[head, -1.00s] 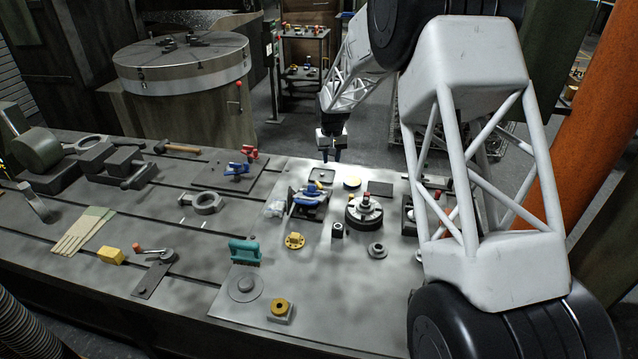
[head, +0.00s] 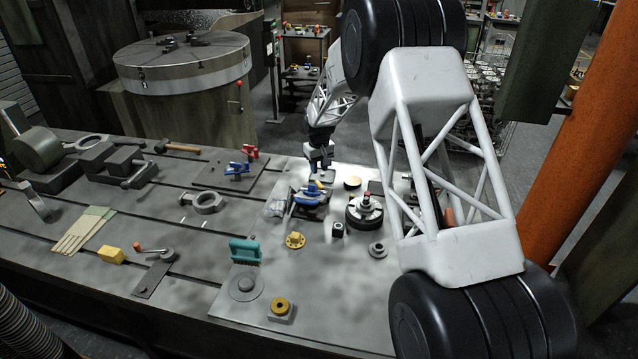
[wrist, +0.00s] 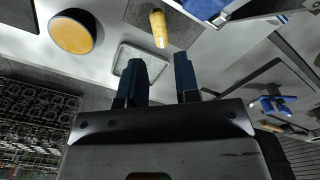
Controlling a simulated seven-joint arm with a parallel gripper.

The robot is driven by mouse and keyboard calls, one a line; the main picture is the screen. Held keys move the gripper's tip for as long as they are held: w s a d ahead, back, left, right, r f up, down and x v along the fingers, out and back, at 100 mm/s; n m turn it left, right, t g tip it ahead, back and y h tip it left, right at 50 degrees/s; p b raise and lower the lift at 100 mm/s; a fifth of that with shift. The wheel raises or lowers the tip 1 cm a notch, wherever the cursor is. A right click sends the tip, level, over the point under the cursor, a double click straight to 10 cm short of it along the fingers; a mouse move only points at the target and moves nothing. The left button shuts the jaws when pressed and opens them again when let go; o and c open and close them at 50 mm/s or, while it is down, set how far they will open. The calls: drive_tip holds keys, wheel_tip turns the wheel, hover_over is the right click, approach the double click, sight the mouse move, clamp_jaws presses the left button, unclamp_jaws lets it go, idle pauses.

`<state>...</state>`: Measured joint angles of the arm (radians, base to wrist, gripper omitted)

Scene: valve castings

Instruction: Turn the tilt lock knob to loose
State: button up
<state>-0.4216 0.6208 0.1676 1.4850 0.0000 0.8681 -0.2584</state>
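A blue tilting fixture (head: 310,196) stands on the bright plate in the head view. Its blue part (wrist: 258,8) is cut off at the top right of the wrist view. A yellow cylindrical handle (wrist: 158,28) shows beside it in the wrist view. I cannot tell for certain which part is the tilt lock knob, or its setting. My gripper (head: 318,170) is above and just behind the fixture in the head view. In the wrist view its dark blue fingers (wrist: 166,68) stand apart with nothing between them, short of the yellow handle.
A yellow disc (head: 352,183) lies behind. A shallow tray (wrist: 128,57) lies near my fingers in the wrist view. A yellow flanged part (head: 295,240) lies in front.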

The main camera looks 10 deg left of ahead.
sight(319, 183)
drive_tip(key=shift+f, duration=3.6)
drive_tip(key=shift+c, duration=0.3)
clamp_jaws()
